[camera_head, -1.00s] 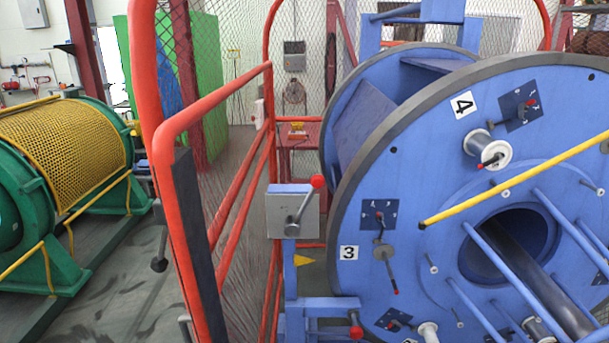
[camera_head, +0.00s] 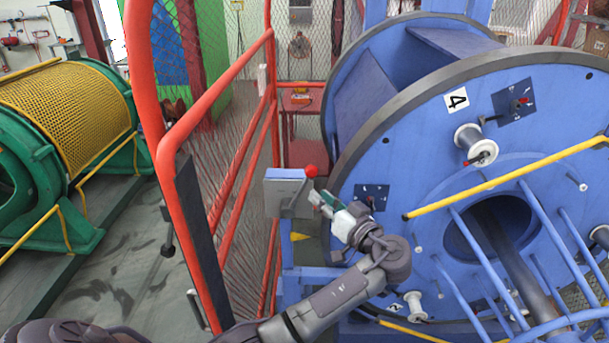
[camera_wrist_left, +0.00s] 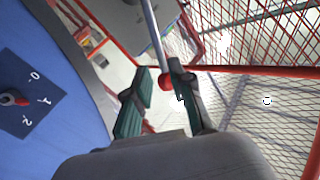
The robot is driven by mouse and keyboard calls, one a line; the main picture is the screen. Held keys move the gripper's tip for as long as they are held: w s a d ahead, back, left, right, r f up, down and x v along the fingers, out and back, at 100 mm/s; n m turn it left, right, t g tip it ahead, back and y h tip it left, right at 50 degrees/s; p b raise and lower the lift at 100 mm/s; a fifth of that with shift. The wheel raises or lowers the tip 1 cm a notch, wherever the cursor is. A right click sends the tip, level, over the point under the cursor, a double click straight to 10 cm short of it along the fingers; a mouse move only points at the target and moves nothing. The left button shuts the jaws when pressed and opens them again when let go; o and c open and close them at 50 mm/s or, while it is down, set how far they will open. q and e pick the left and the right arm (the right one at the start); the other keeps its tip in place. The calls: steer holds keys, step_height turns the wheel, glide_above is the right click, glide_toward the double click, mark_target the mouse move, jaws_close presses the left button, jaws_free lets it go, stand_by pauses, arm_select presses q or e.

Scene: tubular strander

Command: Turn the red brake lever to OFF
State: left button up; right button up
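The brake lever, a metal rod with a red ball knob (camera_head: 311,171), is on the grey box (camera_head: 286,190) beside the large blue drum. The knob is at the upper right of the box. My left gripper (camera_head: 322,198) is just below and right of the knob, pointing toward the box. In the left wrist view, its two dark green fingers (camera_wrist_left: 160,82) are apart. The red knob (camera_wrist_left: 165,83) appears in the gap between them, close to the right finger; contact cannot be told. The rod (camera_wrist_left: 153,35) runs up from it. My right gripper is not in view.
The blue drum (camera_head: 405,150) fills the right side, with a yellow bar (camera_head: 500,180) across its face. A red guard frame with mesh (camera_head: 185,135) stands left of the box. A green machine with a yellow mesh cover (camera_head: 65,110) stands at the far left.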

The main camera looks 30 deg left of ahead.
mark_target(304, 183)
arm_select(q)
steer(key=p+x, duration=0.1)
steer(key=x, duration=0.2)
steer(key=p+x, duration=0.1)
steer(key=x, duration=0.2)
steer(key=shift+a+r+p, duration=0.2)
steer(key=shift+p, duration=0.15)
steer(key=shift+w+a+f, duration=0.25)
steer(key=shift+w+a, duration=0.05)
steer(key=shift+a, duration=0.3)
jaws_close()
